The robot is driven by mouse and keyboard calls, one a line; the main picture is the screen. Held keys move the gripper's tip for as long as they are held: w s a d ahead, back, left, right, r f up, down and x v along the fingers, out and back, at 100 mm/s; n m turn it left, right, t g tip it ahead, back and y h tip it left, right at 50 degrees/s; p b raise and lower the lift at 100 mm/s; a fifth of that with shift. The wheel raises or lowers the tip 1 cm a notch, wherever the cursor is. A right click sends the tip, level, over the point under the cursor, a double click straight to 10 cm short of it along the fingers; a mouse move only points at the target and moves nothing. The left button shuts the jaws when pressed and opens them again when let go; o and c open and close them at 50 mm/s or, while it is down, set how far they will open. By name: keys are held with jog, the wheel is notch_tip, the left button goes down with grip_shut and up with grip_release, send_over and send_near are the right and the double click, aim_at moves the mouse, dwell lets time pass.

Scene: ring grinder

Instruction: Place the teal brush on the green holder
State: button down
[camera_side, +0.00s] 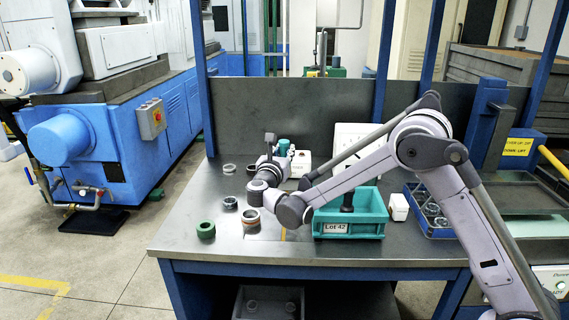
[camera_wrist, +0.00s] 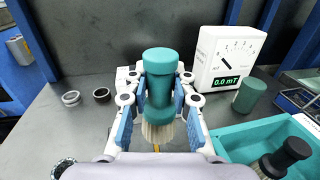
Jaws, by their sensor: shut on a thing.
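The teal brush (camera_wrist: 159,90) is upright in the wrist view, teal handle up and pale bristles down. My gripper (camera_wrist: 158,108) is shut on its handle, a blue-padded finger on each side. In the side view the brush's teal top (camera_side: 284,147) shows beside my gripper (camera_side: 272,158), toward the back of the table. A short green ring-shaped piece with a dark opening, which looks like the green holder (camera_side: 206,230), stands at the table's front left, well apart from my gripper. It does not show in the wrist view. I cannot tell whether the bristles touch the table.
A white meter (camera_wrist: 226,58) stands at the back, with a teal cylinder (camera_wrist: 249,95) beside it. A teal bin (camera_side: 349,226) holds a dark-handled item. Several small rings (camera_side: 230,203) lie on the left of the grey table (camera_side: 190,245). A dark panel bounds the back.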

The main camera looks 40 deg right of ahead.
jog(key=w+a+r+n+t+y, duration=0.25)
jog(key=a+n+t+y, duration=0.25)
jog(key=a, duration=0.9)
jog(key=shift+w+a+f, duration=0.6)
jog(key=shift+a+f, duration=1.1)
jog(key=shift+f, duration=0.25)
jog(key=shift+w+a+f, duration=0.6)
jog(key=shift+a+f, duration=1.1)
jog(key=shift+f, duration=0.2)
jog(key=shift+w+a+f, duration=0.6)
jog(key=shift+a+f, duration=1.1)
jog(key=shift+f, duration=0.25)
jog(key=shift+f, duration=0.15)
jog(key=c, duration=1.1)
grip_release()
jog(key=shift+c, duration=0.2)
